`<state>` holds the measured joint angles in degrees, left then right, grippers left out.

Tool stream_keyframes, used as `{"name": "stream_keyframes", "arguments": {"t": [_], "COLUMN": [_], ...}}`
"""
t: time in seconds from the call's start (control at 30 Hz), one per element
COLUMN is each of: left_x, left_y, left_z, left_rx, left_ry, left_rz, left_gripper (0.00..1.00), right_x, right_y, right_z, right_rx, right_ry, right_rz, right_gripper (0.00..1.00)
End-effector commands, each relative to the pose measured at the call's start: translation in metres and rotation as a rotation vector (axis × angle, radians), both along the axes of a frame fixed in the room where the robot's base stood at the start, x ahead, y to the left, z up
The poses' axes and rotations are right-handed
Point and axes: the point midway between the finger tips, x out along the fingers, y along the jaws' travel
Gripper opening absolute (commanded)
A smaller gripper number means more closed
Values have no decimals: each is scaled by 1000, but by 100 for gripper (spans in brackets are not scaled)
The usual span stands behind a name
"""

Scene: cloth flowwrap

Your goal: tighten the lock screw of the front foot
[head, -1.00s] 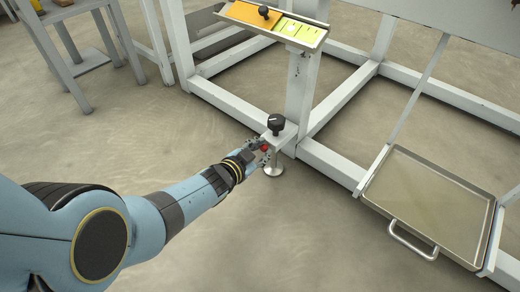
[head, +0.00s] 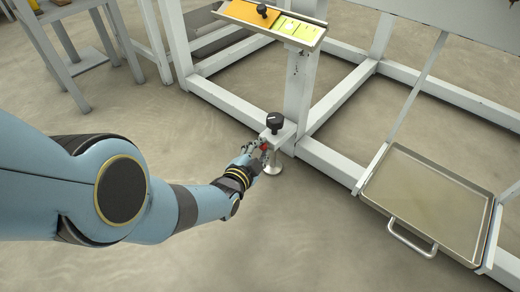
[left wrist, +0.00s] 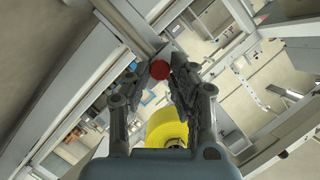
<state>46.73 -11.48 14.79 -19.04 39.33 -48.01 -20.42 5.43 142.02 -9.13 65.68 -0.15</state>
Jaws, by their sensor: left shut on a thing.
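The front foot (head: 274,168) is a metal disc on a stem under the corner of the white frame. A black knob (head: 274,121) stands on top of the foot's bracket. The lock screw has a red head (head: 264,147) on the bracket's side; the red head also shows in the left wrist view (left wrist: 160,70), between the fingertips. My left gripper (head: 262,150) is at the bracket, below the black knob, shut on the red screw head. The gripper's fingers (left wrist: 161,76) partly cover the screw. My right gripper is not in view.
The white frame's lower beams (head: 336,165) run back and right from the foot. A metal tray (head: 425,205) with a handle sits at the right. A sloped panel (head: 272,22) is on the post above. Floor in front is clear.

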Motion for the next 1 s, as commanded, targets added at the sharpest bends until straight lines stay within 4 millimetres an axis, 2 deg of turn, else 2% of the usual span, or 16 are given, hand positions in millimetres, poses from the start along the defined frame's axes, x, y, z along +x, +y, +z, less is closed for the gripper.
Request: {"name": "stream_keyframes", "arguments": {"t": [0.37, 0.4, 0.57, 1.0], "left_x": [-1, -1, -1, 0], "left_y": [-1, -1, 0, 0], "left_z": [-1, -1, 0, 0], "left_rx": [2, 2, 2, 2], "left_ry": [-1, 0, -1, -1], "left_rz": [-1, -1, -1, -1], "left_gripper": [0, 24, 43, 43], "right_x": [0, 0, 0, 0], "right_y": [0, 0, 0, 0], "right_z": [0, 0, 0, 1], "right_rx": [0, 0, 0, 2], "right_ry": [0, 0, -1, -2], "right_rz": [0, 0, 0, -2], "right_gripper": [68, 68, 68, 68]}}
